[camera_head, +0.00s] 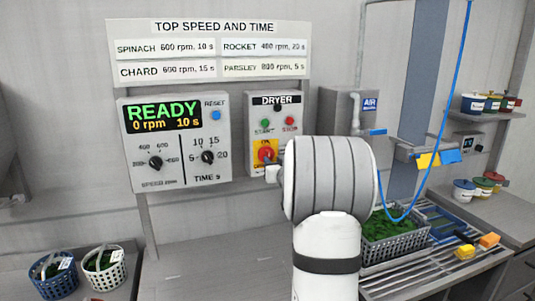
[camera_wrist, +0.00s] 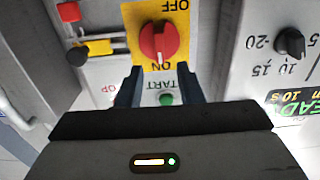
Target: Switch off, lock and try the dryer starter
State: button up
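The dryer starter (camera_head: 252,105) is a grey box labelled DRYER, with a dark lamp, a green START button (camera_head: 265,123) and a red STOP button (camera_head: 290,121). Its red rotary switch (camera_head: 265,154) sits on a yellow plate. In the upside-down wrist view the switch (camera_wrist: 158,42) lies roughly along the ON–OFF line, between both words. My gripper (camera_wrist: 161,85) is open and empty before the panel, fingers pointing at the switch's ON side. The green START button (camera_wrist: 166,99) shows between the fingers. I cannot identify a lock.
The READY panel (camera_head: 165,115) with two dials stands left of the starter. A blue hose (camera_head: 440,145) hangs right of my arm, above a basket of greens (camera_head: 393,247). Two small baskets (camera_head: 105,268) stand at lower left. Red and black knobs (camera_wrist: 77,55) show beside the switch.

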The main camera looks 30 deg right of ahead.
aim_at(268, 155)
jog(key=p+x, duration=0.1)
jog(key=x, duration=0.4)
jog(key=shift+w+d+p, duration=0.1)
jog(key=shift+w+p, duration=0.2)
jog(key=shift+w, duration=0.05)
grip_shut()
